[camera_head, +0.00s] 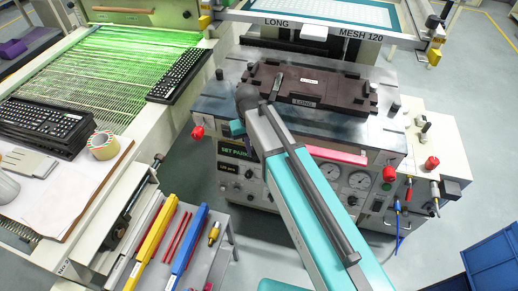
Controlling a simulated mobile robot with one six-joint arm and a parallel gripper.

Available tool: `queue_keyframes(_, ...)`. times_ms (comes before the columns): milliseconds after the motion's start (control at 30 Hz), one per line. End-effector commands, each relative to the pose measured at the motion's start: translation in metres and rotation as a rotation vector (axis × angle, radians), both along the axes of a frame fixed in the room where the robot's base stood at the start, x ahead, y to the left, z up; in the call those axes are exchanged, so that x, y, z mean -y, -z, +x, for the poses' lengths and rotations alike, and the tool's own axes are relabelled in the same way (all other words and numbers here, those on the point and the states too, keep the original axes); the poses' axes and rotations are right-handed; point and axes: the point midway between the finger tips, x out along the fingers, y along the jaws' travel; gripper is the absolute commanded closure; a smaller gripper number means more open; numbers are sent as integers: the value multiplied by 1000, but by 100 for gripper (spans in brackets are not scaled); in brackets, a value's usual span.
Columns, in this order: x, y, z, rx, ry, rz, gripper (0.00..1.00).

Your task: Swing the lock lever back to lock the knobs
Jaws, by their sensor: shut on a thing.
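The press (305,190) stands in the middle, with a dark fixture marked LONG (320,90) on its metal top. My teal arm reaches up from the lower right to the press's front left edge. My gripper (238,130) is down at that edge, above the front panel, shut on the lock lever. The arm and wrist hide most of the lever and the fingertips, so I cannot tell the lever's angle. A red knob (197,132) shows left of the gripper. Another red knob (432,163) stands at the right side of the press, apart from the gripper.
A conveyor (75,75) under green light carries dark keyboards (180,75) at the left. A tool tray (215,262) holds colored tools at the lower front. The screen frame marked MESH 120 (360,35) hangs behind the press. Blue bins (490,262) stand at the lower right.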

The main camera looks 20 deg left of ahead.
Motion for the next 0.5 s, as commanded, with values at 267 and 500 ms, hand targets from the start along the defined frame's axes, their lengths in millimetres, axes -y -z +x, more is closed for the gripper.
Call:
queue_keyframes(267,0,1,-3,-3,-11,-11,100)
queue_keyframes(500,-2,1,-4,-3,-12,-10,64)
